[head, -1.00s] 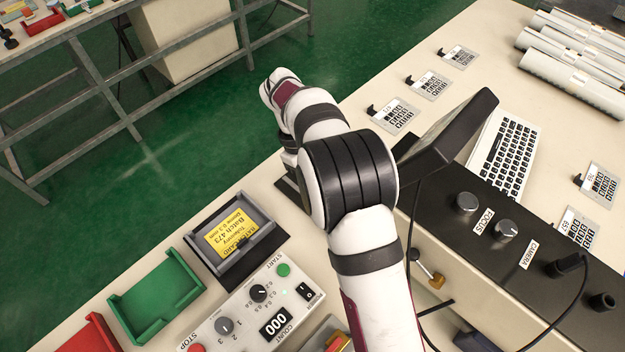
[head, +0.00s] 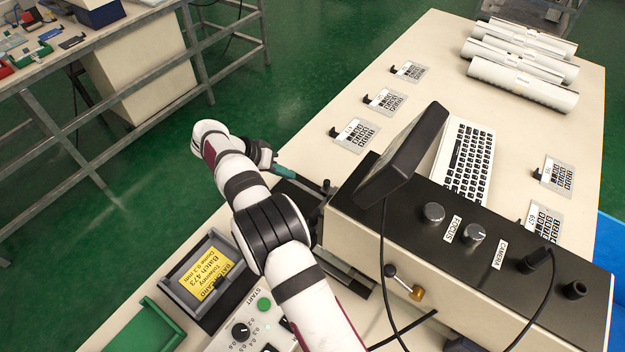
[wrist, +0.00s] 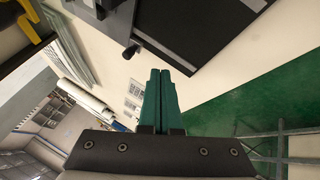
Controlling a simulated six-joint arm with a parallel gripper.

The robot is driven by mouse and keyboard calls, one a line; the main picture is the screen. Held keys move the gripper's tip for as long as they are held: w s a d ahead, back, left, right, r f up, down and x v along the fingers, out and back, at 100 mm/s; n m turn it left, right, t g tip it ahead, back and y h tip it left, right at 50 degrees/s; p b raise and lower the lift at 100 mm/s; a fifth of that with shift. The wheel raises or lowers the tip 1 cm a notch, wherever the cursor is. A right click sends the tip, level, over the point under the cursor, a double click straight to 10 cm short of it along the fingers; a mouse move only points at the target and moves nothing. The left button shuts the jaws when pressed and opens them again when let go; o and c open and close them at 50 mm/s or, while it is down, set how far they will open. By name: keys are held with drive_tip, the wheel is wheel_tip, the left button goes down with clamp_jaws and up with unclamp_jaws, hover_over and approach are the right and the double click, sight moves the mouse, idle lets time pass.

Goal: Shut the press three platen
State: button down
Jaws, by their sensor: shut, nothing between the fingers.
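My gripper (head: 300,180) has teal fingers, shut and empty. It reaches over the bench edge, beside the large cream and black machine (head: 450,270). In the wrist view the fingers (wrist: 160,85) point toward a short black handle (wrist: 131,50) on a dark flat fixture (wrist: 225,25); a small gap seems to lie between.
Film cards (head: 354,135) with small black clips lie on the bench beyond the monitor (head: 402,155). A keyboard (head: 465,160) and rolls (head: 523,65) are farther right. A batch card holder (head: 202,275) and a green tray (head: 148,330) stand at the front left. Green floor is open at left.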

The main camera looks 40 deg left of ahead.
drive_tip(key=x, duration=0.5)
drive_tip(key=shift+w+d+f, duration=0.1)
drive_tip(key=shift+w+d, duration=0.05)
drive_tip(key=shift+d, duration=0.15)
drive_tip(key=shift+w+d, duration=0.25)
drive_tip(key=shift+d, duration=0.25)
drive_tip(key=shift+w+d, duration=0.25)
drive_tip(key=shift+d, duration=0.3)
drive_tip(key=shift+w+d, duration=0.2)
drive_tip(key=shift+d, duration=0.3)
